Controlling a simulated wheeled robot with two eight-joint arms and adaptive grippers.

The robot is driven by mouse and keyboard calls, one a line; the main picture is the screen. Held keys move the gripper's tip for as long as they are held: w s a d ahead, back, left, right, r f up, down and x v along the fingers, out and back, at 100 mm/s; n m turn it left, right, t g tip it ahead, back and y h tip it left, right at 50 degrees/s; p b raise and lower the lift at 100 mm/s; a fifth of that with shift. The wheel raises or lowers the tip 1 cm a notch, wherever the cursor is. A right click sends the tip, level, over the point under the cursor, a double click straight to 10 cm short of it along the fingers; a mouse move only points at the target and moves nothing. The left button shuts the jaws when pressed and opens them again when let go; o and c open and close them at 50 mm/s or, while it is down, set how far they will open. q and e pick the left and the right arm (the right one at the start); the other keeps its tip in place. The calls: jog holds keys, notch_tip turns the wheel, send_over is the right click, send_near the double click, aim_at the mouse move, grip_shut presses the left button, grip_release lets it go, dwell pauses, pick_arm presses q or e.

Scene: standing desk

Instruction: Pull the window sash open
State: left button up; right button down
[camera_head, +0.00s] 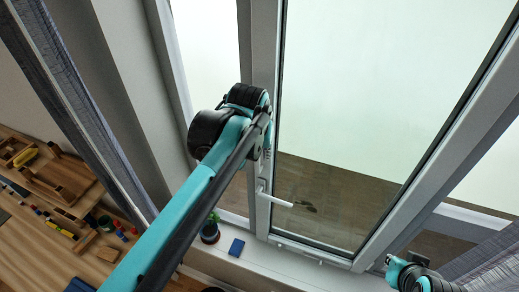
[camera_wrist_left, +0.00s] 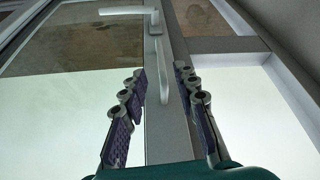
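The window sash (camera_head: 345,256) has a pale frame around a large glass pane. Its white lever handle (camera_head: 276,198) sits low on the left stile and points right, roughly level. The lever (camera_wrist_left: 122,11) also shows at the top of the left wrist view. My left gripper (camera_head: 266,150) is at the left stile, above the lever. In the wrist view its fingers (camera_wrist_left: 162,105) are open, apart on either side of the stile, with a slim pale bar (camera_wrist_left: 163,78) beyond them. I cannot tell whether the sash is ajar. My right gripper (camera_head: 390,262) is low at right, its fingers unclear.
A windowsill (camera_head: 285,262) below holds a potted plant (camera_head: 210,231) and a small blue block (camera_head: 237,247). Grey curtains hang at left (camera_head: 85,105) and lower right (camera_head: 490,265). A wooden desk (camera_head: 85,268) with blocks and trays stands at lower left.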

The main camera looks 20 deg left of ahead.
aim_at(258, 160)
pick_arm(q)
jog(key=x, duration=0.7)
jog(key=shift+a+f+p, duration=0.1)
jog(key=shift+f+p, duration=0.15)
jog(key=shift+p, duration=0.15)
grip_shut()
